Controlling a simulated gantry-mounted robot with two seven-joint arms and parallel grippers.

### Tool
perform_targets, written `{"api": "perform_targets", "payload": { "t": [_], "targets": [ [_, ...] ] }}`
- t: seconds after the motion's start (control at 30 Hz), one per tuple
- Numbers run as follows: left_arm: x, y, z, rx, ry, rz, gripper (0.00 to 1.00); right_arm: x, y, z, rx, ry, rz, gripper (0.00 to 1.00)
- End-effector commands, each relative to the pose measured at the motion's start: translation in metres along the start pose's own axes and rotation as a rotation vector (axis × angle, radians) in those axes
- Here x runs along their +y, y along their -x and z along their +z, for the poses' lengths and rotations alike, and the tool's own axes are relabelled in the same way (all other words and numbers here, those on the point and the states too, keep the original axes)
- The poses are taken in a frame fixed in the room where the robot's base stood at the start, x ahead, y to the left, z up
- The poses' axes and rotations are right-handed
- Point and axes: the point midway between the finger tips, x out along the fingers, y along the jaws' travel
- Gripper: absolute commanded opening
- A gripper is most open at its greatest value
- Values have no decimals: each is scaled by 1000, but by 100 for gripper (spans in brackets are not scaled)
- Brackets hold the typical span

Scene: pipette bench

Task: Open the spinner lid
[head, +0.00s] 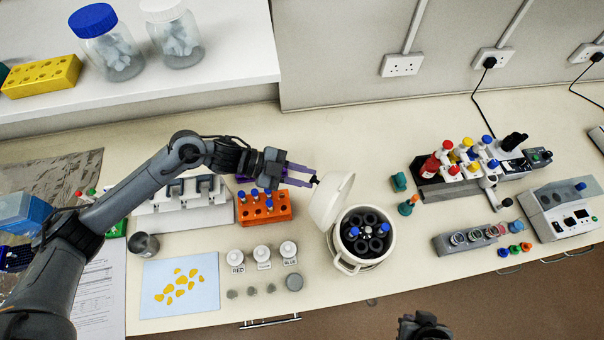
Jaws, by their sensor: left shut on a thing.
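The spinner (389,248) is a round white pot near the bench's front edge. Its rotor wells show inside, with blue-capped tubes among them. The white spinner lid (330,200) stands tilted up at the pot's back left, leaving the mouth uncovered. My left gripper (314,174) reaches in from the left and is shut on the lid's small dark handle, on the outer side of the lid. The exact contact is small in view. My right gripper (424,328) shows only in part at the bottom edge, and its jaws cannot be made out.
An orange tube rack (264,208) stands left of the spinner. White bottles (262,254) labelled by colour are at its front left. Green and orange pieces (399,182) lie to the right. A rack of coloured-cap bottles (450,187) is farther right. Bench between spinner and right-hand devices is mostly clear.

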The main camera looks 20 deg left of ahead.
Motion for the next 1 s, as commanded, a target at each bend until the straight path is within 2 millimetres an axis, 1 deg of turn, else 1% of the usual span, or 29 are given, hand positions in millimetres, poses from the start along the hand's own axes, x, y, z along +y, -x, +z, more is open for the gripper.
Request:
{"api": "perform_targets", "payload": {
  "t": [0.03, 0.7, 0.73, 0.8, 0.9, 1.0],
  "targets": [
    [0, -1, -3, 8, -3, 1, 0, 0, 0, 0, 0, 0, 0, 0],
    [0, -1, -3, 8, -2, 1, 0, 2, 0, 1, -2, 10, 7, 0],
    [0, -1, -3, 8, -2, 1, 25, 2, 0, 1, -2, 10, 7, 0],
    [0, -1, -3, 8, -2, 1, 36, 2, 0, 1, -2, 9, 7, 0],
    [0, -1, -2, 5, -2, 1, 49, 2, 0, 1, -2, 9, 7, 0],
    [1, -1, -1, 4, 0, 2, 49, 2, 0, 1, -2, 7, 6, 0]
  ]
}}
